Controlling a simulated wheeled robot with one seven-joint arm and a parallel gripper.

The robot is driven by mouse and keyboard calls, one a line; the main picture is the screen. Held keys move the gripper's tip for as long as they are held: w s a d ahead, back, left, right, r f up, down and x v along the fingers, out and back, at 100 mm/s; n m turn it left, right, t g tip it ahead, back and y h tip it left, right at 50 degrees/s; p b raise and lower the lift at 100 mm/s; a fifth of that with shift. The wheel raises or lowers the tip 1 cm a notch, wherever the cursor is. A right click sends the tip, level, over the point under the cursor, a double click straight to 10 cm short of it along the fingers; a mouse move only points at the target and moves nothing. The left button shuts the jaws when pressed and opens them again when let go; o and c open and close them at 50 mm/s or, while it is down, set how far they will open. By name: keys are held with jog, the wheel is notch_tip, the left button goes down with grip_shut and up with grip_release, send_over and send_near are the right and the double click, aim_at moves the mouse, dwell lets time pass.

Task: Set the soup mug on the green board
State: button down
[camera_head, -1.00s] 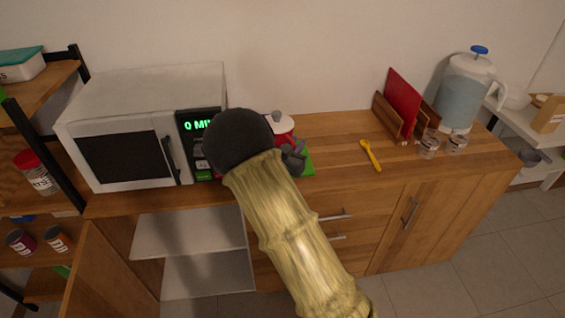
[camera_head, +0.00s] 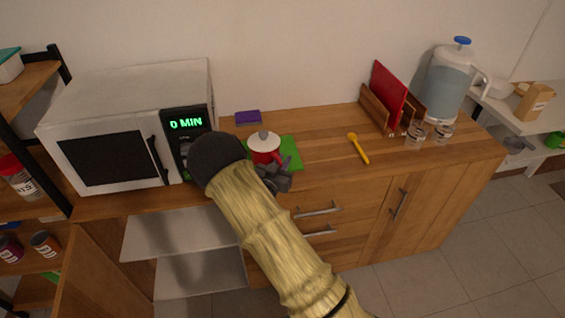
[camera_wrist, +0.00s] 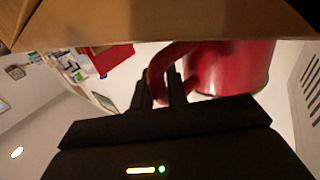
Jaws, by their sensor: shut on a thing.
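The soup mug, red with a white lid (camera_head: 264,141), appears upright over the left part of the green board (camera_head: 290,151) in the head view. The board lies on the counter right of the microwave, partly hidden by the mug and my arm. My gripper (camera_head: 276,178) is at the mug's near side. In the wrist view, which is upside down, my gripper (camera_wrist: 163,85) is shut on the handle of the red mug (camera_wrist: 235,65). The mug's base is close to the wooden surface; I cannot tell whether it touches the board.
The microwave (camera_head: 130,130) stands close on the left. A purple sponge (camera_head: 248,117) lies behind the board. A yellow spoon (camera_head: 358,148), glass jars (camera_head: 415,135) and a water dispenser (camera_head: 452,90) are to the right. The counter between board and spoon is clear.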

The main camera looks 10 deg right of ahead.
jog(key=shift+f, duration=0.15)
jog(key=shift+f, duration=0.15)
jog(key=c, duration=1.4)
grip_release()
jog(key=shift+s, duration=0.1)
jog(key=b+v, duration=0.1)
jog(key=v, duration=1.1)
